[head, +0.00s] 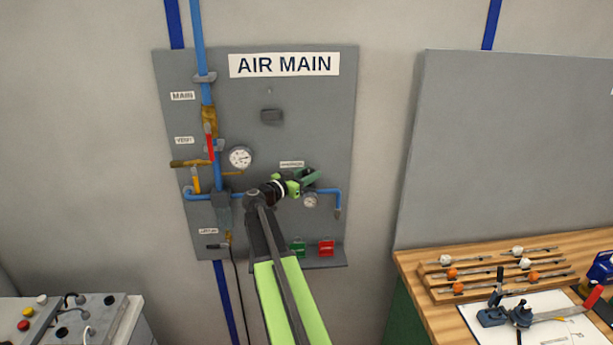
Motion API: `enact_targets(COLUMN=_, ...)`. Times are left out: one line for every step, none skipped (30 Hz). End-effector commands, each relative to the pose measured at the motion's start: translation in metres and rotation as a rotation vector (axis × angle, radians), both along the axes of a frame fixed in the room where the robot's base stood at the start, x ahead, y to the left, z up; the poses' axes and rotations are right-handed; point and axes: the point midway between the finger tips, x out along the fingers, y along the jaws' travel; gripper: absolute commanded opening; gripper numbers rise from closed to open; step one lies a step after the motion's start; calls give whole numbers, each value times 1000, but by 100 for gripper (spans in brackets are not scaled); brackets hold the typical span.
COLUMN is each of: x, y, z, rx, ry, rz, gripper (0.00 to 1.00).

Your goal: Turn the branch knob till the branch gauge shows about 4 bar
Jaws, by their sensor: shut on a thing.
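The grey AIR MAIN panel (310,110) stands on the wall in the head view. My gripper (307,180) is at the panel, just below a small white label (291,164) that is too small to read surely. It is shut on the branch knob, which the jaws and wrist hide. The branch gauge (310,200) is a small white dial just below my gripper. Its needle is too small to read.
A larger gauge (240,158) sits up and left of my gripper. Blue pipe (196,40) with a red-handled valve (210,140) runs down the left. A green tag (298,248) and a red tag (326,247) are at the panel's foot. A wooden bench (450,325) stands right.

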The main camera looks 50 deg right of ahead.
Motion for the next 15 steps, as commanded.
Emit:
enact_targets(x=2, y=0, z=2, rx=-6, ry=3, rz=5, gripper=0)
enact_targets(x=2, y=0, z=2, rx=-6, ry=3, rz=5, gripper=0)
enact_targets(x=2, y=0, z=2, rx=-6, ry=3, rz=5, gripper=39)
enact_targets(x=2, y=0, z=2, rx=-6, ry=3, rz=5, gripper=43)
enact_targets(x=2, y=0, z=2, rx=-5, ry=3, rz=5, gripper=46)
enact_targets(x=2, y=0, z=2, rx=-5, ry=3, rz=5, gripper=46)
enact_targets(x=2, y=0, z=2, rx=-4, ry=2, rz=4, gripper=46)
enact_targets(x=1, y=0, z=2, rx=-4, ry=2, rz=4, gripper=46)
enact_targets(x=1, y=0, z=1, rx=-4, ry=2, rz=4, gripper=46)
enact_targets(x=1, y=0, z=1, rx=-3, ry=2, rz=4, gripper=46)
enact_targets(x=1, y=0, z=1, rx=-3, ry=2, rz=3, gripper=46)
enact_targets(x=1, y=0, z=1, rx=-3, ry=1, rz=3, gripper=46)
enact_targets(x=1, y=2, z=1, rx=-3, ry=1, rz=3, gripper=46)
enact_targets(x=1, y=3, z=1, rx=-2, ry=1, rz=3, gripper=46)
enact_targets(x=0, y=8, z=1, rx=-2, ry=1, rz=3, gripper=46)
